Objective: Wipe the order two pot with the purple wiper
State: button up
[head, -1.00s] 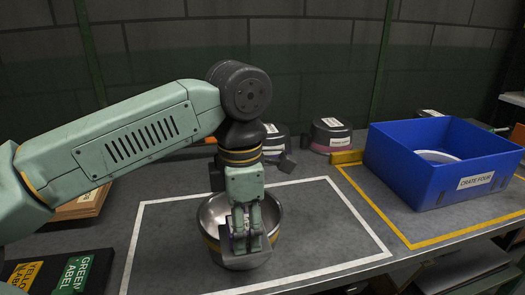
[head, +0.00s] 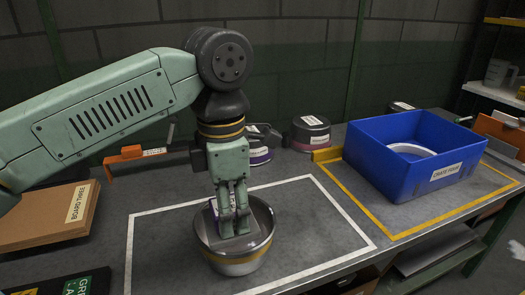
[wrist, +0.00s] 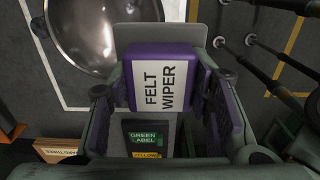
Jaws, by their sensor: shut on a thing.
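A round metal pot (head: 259,250) with a shiny inside stands within the white outline on the bench; no label on it is readable. It also shows at the upper left of the wrist view (wrist: 88,42). My gripper (head: 234,218) points down over the pot's mouth, its fingers overlapping the pot's inside in the head view. It is shut on the purple wiper (wrist: 188,62), whose white label reads "FELT WIPER". The wiper is mostly hidden by the fingers in the head view. Contact between wiper and pot cannot be told.
A blue crate (head: 398,180) labelled "CRATE FOUR" stands in a yellow outline at right, with a white ring (head: 412,149) inside. Dark labelled pots (head: 310,131) stand behind. Brown boards (head: 42,222) lie at left, near an orange item (head: 128,158). Bench right of the pot is clear.

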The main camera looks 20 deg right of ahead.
jog(key=shift+r, duration=0.4)
jog(key=shift+r+p, duration=2.45)
jog(key=shift+r, duration=0.5)
jog(key=shift+f, duration=0.1)
